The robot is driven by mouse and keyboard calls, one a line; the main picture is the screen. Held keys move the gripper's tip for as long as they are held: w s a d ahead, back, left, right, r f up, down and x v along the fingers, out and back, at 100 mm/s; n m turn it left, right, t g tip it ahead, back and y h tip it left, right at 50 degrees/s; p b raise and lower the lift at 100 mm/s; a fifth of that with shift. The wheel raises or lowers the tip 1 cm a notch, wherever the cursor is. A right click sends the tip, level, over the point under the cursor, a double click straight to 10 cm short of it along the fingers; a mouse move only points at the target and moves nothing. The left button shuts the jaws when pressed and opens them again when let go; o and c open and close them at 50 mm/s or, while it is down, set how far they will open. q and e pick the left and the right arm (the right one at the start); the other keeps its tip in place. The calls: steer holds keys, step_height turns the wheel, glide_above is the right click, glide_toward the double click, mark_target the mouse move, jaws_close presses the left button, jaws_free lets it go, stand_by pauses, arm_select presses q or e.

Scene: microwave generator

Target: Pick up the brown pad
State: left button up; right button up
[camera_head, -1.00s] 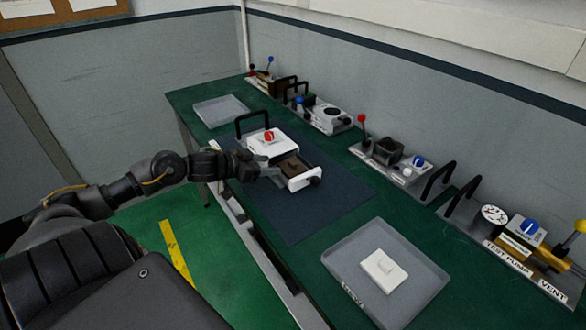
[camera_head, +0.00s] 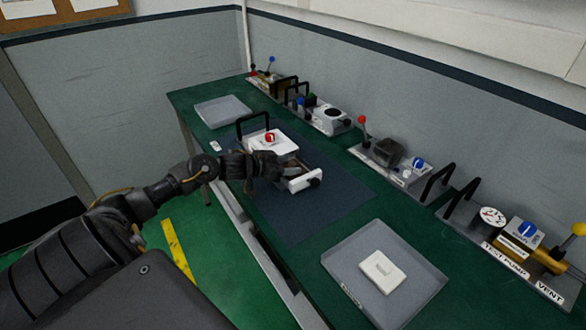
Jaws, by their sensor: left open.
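The white device (camera_head: 268,141) with a black handle and a red knob stands on the dark blue mat (camera_head: 300,220). Its drawer (camera_head: 306,180) is pulled out toward the front right, with a black knob on its front. My left gripper (camera_head: 275,170) is over the open drawer and open. The gripper covers most of the drawer's inside, so the brown pad is hidden now. It showed in the drawer in the earlier view. My right gripper is not in view.
A grey tray (camera_head: 340,268) with a white pad (camera_head: 382,271) stands at the near right of the green bench. An empty tray (camera_head: 222,110) is at the far left. Several fixtures with levers and handles, such as the test pump (camera_head: 510,235), line the wall side.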

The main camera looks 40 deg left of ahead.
arm_select(q)
steer(key=shift+c, duration=0.3)
steer(key=c, duration=1)
steer(key=shift+r, duration=0.1)
steer(key=shift+r+b, duration=0.35)
steer(key=shift+r, duration=0.3)
steer(key=s+a+r, duration=0.2)
steer(key=s+r, duration=0.1)
steer(key=s, duration=0.1)
steer(key=s+a+r+b, duration=0.1)
steer(key=s+a+r, duration=0.1)
steer(key=s+r, duration=0.2)
steer(key=s+a+r, duration=0.3)
steer(key=s+r, duration=0.1)
steer(key=shift+r, duration=0.2)
